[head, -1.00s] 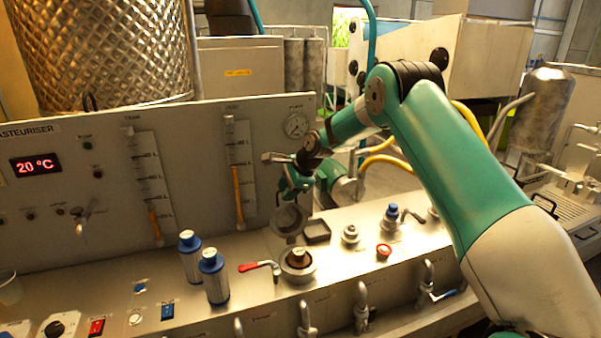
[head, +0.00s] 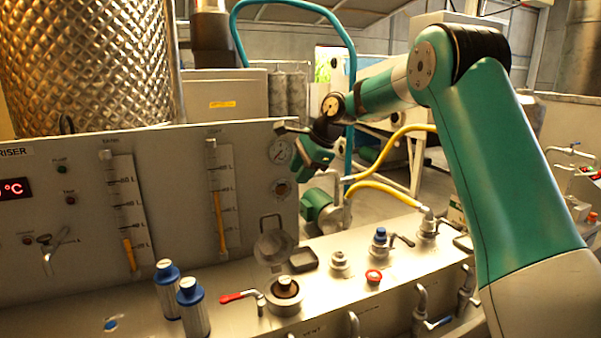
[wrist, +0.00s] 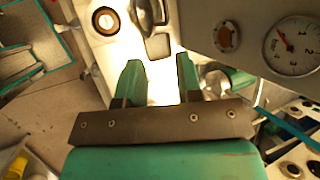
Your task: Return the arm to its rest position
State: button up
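My gripper (head: 312,150) is raised in front of the right end of the pasteuriser panel (head: 80,210), near its round gauge (head: 280,152). My green and black arm reaches in from the right. In the wrist view my gripper (wrist: 158,78) has its two green fingers apart, with nothing between them. The gauge also shows in the wrist view (wrist: 292,47) at the right.
Below on the worktop stand two blue-capped cylinders (head: 193,308), a red-handled valve (head: 240,296), a round port (head: 285,292) and a red button (head: 374,276). Yellow hoses (head: 392,148) and a teal hose (head: 350,80) run close behind my gripper.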

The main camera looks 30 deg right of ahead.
dwell(0.3)
jog(key=s+a+f+n+g+b, duration=0.15)
jog(key=s+a+n+b, duration=0.25)
jog(key=s+a+n, duration=0.9)
jog(key=s+a+f+n+g, duration=0.1)
jog(key=s+n, duration=0.3)
jog(key=s, duration=0.4)
jog(key=s+a+f+n+g+b, duration=0.1)
jog(key=s+a+f+n, duration=0.2)
jog(key=s, duration=0.6)
jog(key=s+a+f+n+g+b, duration=0.1)
jog(key=s+a+f+n, duration=0.2)
jog(key=s, duration=0.6)
jog(key=n, duration=0.2)
jog(key=shift+s+n, duration=0.15)
jog(key=shift+n, duration=0.15)
